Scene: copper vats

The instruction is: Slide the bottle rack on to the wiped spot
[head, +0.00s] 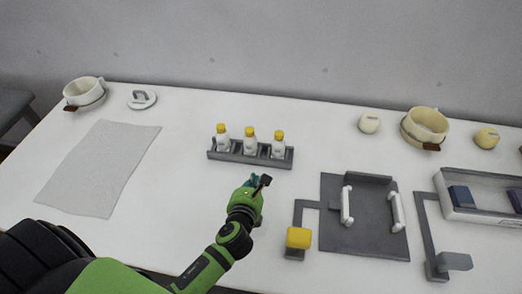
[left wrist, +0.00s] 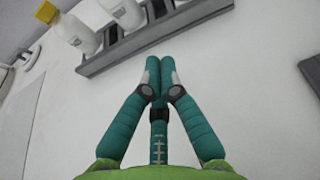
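The bottle rack (head: 250,153) is a long grey rack with three white bottles with yellow caps standing in it, in the middle of the table. My left gripper (head: 257,182) is just in front of the rack's near side in the head view. In the left wrist view the fingers of my left gripper (left wrist: 154,65) are together with nothing between them, and the rack (left wrist: 150,38) lies just beyond their tips. I cannot tell whether they touch it. A pale grey rectangular patch (head: 100,167) lies left of the rack, perhaps the wiped spot. My right gripper is not in view.
A grey plate with white handles (head: 370,220) and a yellow block on a bracket (head: 299,238) are at the front right. A grey tray (head: 485,214) holds blocks further right. Cups (head: 85,92) stand along the back. The table between rack and patch is clear.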

